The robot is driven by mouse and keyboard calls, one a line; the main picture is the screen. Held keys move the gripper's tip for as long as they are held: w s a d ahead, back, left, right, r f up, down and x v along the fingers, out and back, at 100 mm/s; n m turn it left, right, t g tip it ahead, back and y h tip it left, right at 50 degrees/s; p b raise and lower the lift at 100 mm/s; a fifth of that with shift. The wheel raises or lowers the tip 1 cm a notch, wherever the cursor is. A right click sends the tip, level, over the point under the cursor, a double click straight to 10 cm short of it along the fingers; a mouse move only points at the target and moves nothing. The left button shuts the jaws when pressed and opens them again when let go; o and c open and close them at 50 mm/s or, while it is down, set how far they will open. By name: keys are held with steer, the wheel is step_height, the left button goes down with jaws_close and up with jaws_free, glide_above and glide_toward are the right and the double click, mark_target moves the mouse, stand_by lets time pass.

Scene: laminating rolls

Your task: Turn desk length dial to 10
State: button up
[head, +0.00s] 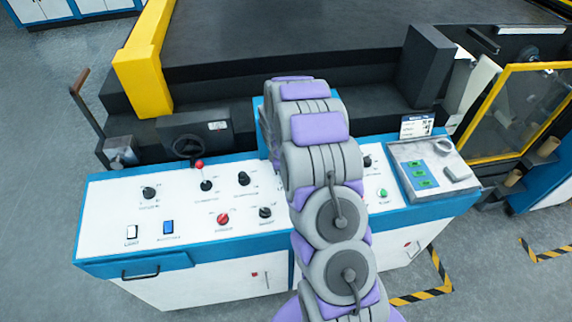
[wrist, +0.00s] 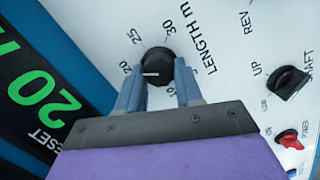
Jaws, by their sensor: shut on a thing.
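The length dial (wrist: 157,66) is a round black knob on a white panel in the wrist view, beside the printed word LENGTH m. In the head view my arm hides the dial and gripper.
A black switch (wrist: 291,82) marked UP and a red knob (wrist: 288,138) sit right of the dial. A dark display (wrist: 35,95) with green digits is at left. The white control panel (head: 110,210) has several knobs and buttons; the large machine (head: 300,40) stands behind it.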

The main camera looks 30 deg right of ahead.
steer(key=n+p, duration=0.1)
steer(key=n, duration=0.1)
steer(key=n+p, duration=0.1)
steer(key=p, duration=0.1)
steer(key=shift+s+a+f+n, duration=0.1)
steer(key=shift+s+n, duration=0.3)
steer(key=n+p, duration=0.4)
steer(key=p, duration=0.1)
steer(key=shift+s+n+t, duration=0.15)
steer(key=shift+n+t, duration=0.15)
steer(key=shift+t, duration=0.1)
steer(key=n+p, duration=0.3)
steer(key=shift+n+t, duration=0.3)
steer(key=n+p, duration=0.1)
steer(key=n, duration=0.1)
steer(key=shift+s+f+n, duration=0.1)
steer(key=shift+n, duration=0.3)
steer(key=n+p, duration=0.1)
steer(key=n, duration=0.2)
steer(key=shift+d+t, duration=0.2)
steer(key=shift+t, duration=0.1)
steer(key=shift+n+y, duration=0.4)
steer(key=shift+n, duration=1.8)
